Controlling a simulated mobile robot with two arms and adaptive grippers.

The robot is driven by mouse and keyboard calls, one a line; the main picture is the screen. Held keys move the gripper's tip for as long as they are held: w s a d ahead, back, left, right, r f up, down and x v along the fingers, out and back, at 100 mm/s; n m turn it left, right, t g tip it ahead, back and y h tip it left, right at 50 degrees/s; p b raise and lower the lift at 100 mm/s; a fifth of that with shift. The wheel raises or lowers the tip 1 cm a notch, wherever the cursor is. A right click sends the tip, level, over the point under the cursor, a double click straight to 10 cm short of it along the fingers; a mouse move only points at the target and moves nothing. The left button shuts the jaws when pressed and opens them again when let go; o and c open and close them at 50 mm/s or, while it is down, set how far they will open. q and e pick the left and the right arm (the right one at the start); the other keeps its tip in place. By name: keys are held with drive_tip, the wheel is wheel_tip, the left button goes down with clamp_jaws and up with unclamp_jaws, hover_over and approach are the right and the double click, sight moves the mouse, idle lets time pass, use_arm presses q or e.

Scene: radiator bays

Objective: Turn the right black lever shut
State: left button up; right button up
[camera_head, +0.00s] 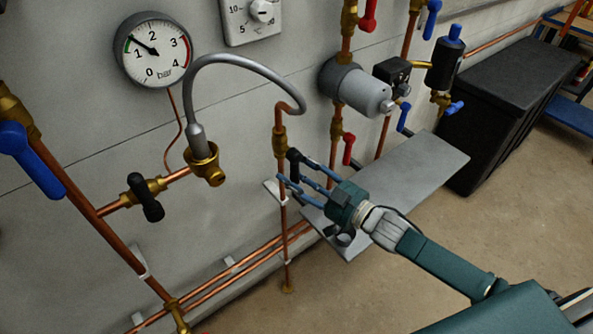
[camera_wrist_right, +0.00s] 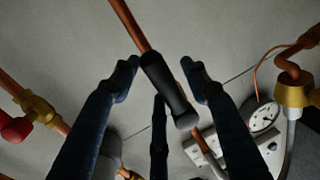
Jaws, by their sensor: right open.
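The right black lever (camera_head: 294,160) sits on the right copper pipe, below the brass fitting where the grey hose ends; part of it is hidden behind my fingers. In the right wrist view the black lever (camera_wrist_right: 170,92) lies between my open fingers, in front of a copper pipe, with gaps visible on both sides. My right gripper (camera_head: 288,182) is open around the lever; it also shows in the wrist view (camera_wrist_right: 160,75). Contact cannot be told. A left black lever (camera_head: 146,198) is on a brass valve at the left. My left gripper is not in view.
A grey hose (camera_head: 240,62) arches above the lever. A grey shelf (camera_head: 430,160) is just behind and beside my gripper. A pressure gauge (camera_head: 153,48), a grey filter housing (camera_head: 357,88) and a red lever (camera_head: 348,148) are nearby. A black box (camera_head: 510,100) stands right; floor in front is clear.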

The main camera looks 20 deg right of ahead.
drive_tip(key=shift+c, duration=0.3)
clamp_jaws()
drive_tip(key=shift+a, duration=0.15)
drive_tip(key=m, duration=0.1)
drive_tip(key=a+m, duration=0.1)
drive_tip(key=m, duration=0.1)
drive_tip(key=shift+s+a+r+t+p, duration=0.1)
drive_tip(key=shift+s+t+p, duration=0.2)
drive_tip(key=shift+p, duration=0.1)
drive_tip(key=s+a+r+m+t+h+p, duration=0.1)
drive_tip(key=a+r+m+t+h+p, duration=0.1)
drive_tip(key=m, duration=1.5)
drive_tip(key=shift+s+a+r+t+p, duration=0.3)
drive_tip(key=shift+a+r+t+p, duration=0.25)
drive_tip(key=shift+a+r, duration=0.95)
drive_tip(key=shift+d+r+m, duration=0.2)
drive_tip(key=shift+m, duration=0.1)
